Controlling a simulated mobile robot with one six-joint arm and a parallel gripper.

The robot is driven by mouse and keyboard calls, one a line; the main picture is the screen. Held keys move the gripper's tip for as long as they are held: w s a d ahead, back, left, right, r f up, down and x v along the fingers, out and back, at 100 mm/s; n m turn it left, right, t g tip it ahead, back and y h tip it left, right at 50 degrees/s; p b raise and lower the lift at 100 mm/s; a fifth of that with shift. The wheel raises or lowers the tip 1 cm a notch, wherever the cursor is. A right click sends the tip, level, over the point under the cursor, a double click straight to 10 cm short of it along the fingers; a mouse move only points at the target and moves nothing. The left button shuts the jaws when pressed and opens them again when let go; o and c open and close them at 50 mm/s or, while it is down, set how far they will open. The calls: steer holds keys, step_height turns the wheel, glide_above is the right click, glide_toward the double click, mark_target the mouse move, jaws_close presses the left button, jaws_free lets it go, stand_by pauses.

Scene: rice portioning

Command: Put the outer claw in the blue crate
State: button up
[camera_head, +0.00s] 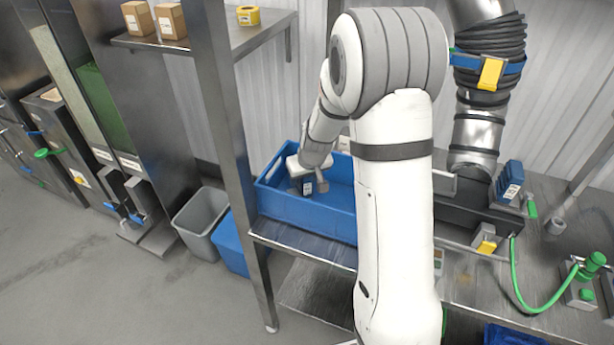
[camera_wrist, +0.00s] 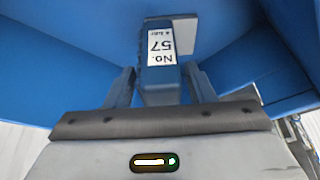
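The outer claw seems to be a blue block with a white label reading "No. 57" (camera_wrist: 161,50) and a grey plate at its far end. It sits between the two fingers of my gripper (camera_wrist: 160,75), which look shut on its sides; any gap there is very small. In the head view the claw (camera_head: 307,186) and my gripper (camera_head: 312,172) are inside the outline of the blue crate (camera_head: 300,212). The crate walls surround the claw in the wrist view. Whether the claw touches the crate floor is hard to tell.
The crate stands on a metal bench beside a steel post (camera_head: 226,110). A similar blue labelled block (camera_head: 510,180) is at the right, near a green hose (camera_head: 520,285). A grey bin (camera_head: 200,220) stands on the floor at left. My arm hides the crate's right end.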

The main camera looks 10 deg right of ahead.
steer(key=shift+o, duration=0.4)
steer(key=shift+r, duration=0.1)
steer(key=shift+r, duration=0.2)
steer(key=a+b+v, duration=0.1)
steer(key=v, duration=1.1)
steer(key=s+r+m, duration=0.1)
steer(key=s+r, duration=0.1)
steer(key=s, duration=1)
steer(key=s+r+g, duration=0.1)
steer(key=s+r, duration=0.1)
steer(key=s, duration=1)
steer(key=shift+s+m+g+h, duration=0.15)
steer(key=shift+m+g+h, duration=0.15)
steer(key=shift+m+h, duration=0.1)
steer(key=shift+a, duration=0.1)
steer(key=shift+c, duration=0.3)
